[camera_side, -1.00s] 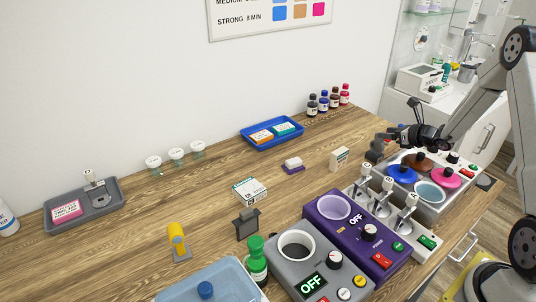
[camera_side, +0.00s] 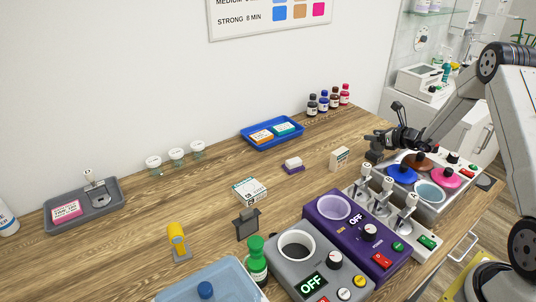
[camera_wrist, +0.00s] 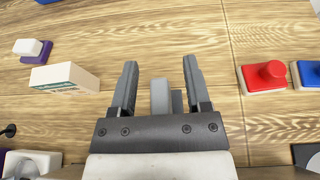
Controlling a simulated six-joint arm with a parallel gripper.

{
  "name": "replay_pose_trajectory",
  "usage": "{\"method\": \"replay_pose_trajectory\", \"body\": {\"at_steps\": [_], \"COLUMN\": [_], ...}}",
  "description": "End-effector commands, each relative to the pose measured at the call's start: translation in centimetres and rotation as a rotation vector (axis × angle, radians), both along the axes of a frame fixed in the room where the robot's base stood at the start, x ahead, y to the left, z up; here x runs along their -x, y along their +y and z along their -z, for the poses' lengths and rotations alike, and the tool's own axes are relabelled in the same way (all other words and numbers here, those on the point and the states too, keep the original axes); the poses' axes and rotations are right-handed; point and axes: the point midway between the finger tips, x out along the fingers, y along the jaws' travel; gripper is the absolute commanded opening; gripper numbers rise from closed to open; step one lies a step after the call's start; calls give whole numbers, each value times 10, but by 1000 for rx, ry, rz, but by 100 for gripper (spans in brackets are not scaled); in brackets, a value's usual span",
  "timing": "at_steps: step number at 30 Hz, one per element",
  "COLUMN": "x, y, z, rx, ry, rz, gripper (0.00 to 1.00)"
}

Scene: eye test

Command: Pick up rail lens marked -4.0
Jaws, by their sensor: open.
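Three metal lens-like pieces with round white tags stand in a row beside the purple unit in the side view: a back one (camera_side: 364,173), a middle one (camera_side: 386,186) and a front one (camera_side: 411,201). A similar tagged piece (camera_side: 93,178) stands in the grey tray at the left. The tags are too small to read, so I cannot tell which is -4.0. My gripper (camera_side: 372,141) is at the right back, above the table, away from these pieces. In the wrist view my gripper (camera_wrist: 157,80) is open, with a grey block (camera_wrist: 160,98) visible between the fingers.
A white box (camera_side: 340,157) and a purple-based eraser-like block (camera_side: 293,165) lie left of my gripper. Coloured dishes (camera_side: 446,178) sit on a white unit below it. The purple unit (camera_side: 322,222) and grey unit (camera_side: 270,258) stand in front. The table's middle left is mostly clear.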

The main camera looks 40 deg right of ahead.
Motion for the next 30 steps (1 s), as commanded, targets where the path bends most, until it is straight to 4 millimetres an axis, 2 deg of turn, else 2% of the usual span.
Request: {"method": "replay_pose_trajectory", "body": {"at_steps": [13, 14, 19, 30], "x": [0, 0, 0, 0], "y": [0, 0, 0, 0], "z": [0, 0, 0, 0], "rx": [0, 0, 0, 0], "ry": [0, 0, 0, 0], "rz": [1, 1, 1, 1], "gripper": [62, 55, 1, 0]}}
